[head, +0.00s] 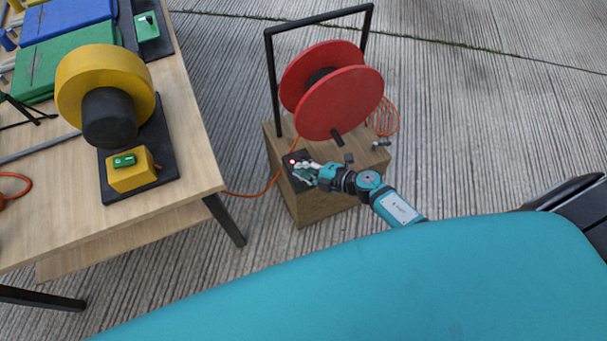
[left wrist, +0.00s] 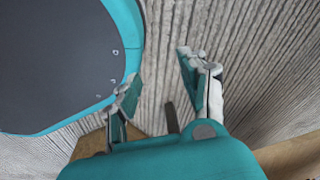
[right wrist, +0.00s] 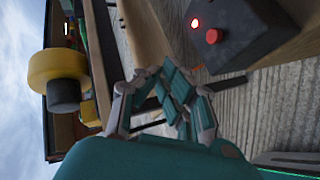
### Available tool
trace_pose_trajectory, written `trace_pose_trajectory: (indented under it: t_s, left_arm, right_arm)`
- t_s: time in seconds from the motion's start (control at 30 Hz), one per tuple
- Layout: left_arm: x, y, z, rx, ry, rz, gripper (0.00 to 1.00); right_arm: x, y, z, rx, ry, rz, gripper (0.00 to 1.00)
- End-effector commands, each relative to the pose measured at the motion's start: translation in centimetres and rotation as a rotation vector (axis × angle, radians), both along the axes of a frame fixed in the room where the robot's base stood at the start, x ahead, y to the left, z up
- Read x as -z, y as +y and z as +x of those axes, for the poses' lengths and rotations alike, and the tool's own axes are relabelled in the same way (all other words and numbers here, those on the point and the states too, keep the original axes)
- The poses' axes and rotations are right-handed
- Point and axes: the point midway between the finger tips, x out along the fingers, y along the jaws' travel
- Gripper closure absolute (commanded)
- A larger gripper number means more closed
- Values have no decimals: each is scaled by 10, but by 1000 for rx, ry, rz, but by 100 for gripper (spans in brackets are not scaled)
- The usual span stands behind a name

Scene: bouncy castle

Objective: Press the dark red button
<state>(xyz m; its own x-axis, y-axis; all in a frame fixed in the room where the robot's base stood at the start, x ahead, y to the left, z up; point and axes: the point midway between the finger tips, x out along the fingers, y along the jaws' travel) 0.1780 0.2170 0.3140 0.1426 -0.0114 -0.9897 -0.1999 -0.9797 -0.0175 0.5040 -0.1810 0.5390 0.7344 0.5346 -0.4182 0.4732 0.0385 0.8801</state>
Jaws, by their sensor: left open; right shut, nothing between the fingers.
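The dark red button (right wrist: 212,36) sits on a black box (right wrist: 245,30) in the right wrist view, beside a small glowing red light (right wrist: 195,23). In the head view the black box (head: 301,183) is on a wooden block, and its light (head: 292,160) shows. The button cannot be made out there, with my right gripper (head: 308,171) over the box. My right gripper is shut and empty, close to the box; I cannot tell whether it touches. My left gripper (left wrist: 160,76) is open and empty in the left wrist view, above the floor.
The wooden block (head: 315,208) carries a red reel (head: 340,102) under a black frame (head: 268,80). An orange cable (head: 262,192) runs from it towards the table (head: 185,115) at left, which holds a yellow blower (head: 85,75). Ribbed floor lies between.

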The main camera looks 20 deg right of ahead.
Motion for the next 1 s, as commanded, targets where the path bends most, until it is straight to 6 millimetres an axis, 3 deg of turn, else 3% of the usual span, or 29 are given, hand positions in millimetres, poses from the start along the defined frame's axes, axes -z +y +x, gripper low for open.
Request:
trace_pose_trajectory:
  t_s: [0.03, 0.2, 0.4, 0.57, 1.0]
  left_arm:
    - [12, -2, 10, -1, -11, -1, 56]
    - [11, -5, 33, -5, -24, -4, 56]
    - [5, -7, 46, -8, -32, -4, 56]
    - [2, -8, 48, -8, -32, -4, 56]
    - [-2, -9, 53, -9, -37, -5, 56]
  right_arm:
    - [-8, 7, 14, -137, -87, -110, 100]
    - [-37, 6, 31, -470, -236, -511, 100]
    - [-53, -18, 43, -601, -271, -814, 100]
    - [-57, -25, 45, -618, -269, -876, 100]
    - [-53, -22, 44, -616, -269, -872, 100]
